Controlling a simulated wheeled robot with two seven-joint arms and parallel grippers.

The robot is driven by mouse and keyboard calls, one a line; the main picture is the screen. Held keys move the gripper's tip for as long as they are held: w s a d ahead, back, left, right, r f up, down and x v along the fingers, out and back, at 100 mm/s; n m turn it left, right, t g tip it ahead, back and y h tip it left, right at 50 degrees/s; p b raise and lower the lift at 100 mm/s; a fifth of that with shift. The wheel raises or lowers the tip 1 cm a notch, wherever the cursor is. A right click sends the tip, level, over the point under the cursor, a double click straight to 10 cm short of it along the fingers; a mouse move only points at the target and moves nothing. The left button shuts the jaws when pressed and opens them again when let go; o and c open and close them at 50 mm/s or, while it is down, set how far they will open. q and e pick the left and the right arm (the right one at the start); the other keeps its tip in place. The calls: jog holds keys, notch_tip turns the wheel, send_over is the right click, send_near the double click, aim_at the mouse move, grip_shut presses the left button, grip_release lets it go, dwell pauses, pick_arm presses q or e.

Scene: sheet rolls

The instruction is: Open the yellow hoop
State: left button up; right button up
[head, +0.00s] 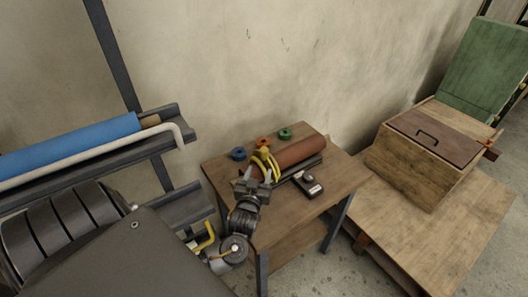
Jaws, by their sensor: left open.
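The yellow hoop (266,161) is around the left end of a brown-red roll (298,153) on the small wooden table. The roll lies in a dark cradle (306,166). My left gripper (255,178) is open, just in front of and below the hoop at the roll's left end. I cannot tell whether its fingers touch the hoop. The gripper hides part of the hoop's lower side and the roll's end. My right gripper is not in view.
Blue (238,153), orange (263,142) and green (285,133) rings lie along the back of the small table (341,181). A black device (308,185) lies in front of the roll. A blue roll (70,145) rests on a rack at left. A wooden box (423,160) stands at right.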

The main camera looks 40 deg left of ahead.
aim_at(263, 154)
pick_arm(q)
jog(key=x, duration=0.3)
jog(key=p+x, duration=0.1)
jog(key=x, duration=0.2)
jog(key=r+p+x, duration=0.1)
jog(key=x, duration=0.3)
jog(key=shift+s+a, duration=0.1)
jog(key=shift+w+a+f, duration=0.1)
jog(key=shift+w+a, duration=0.15)
jog(key=shift+w, duration=0.25)
grip_shut()
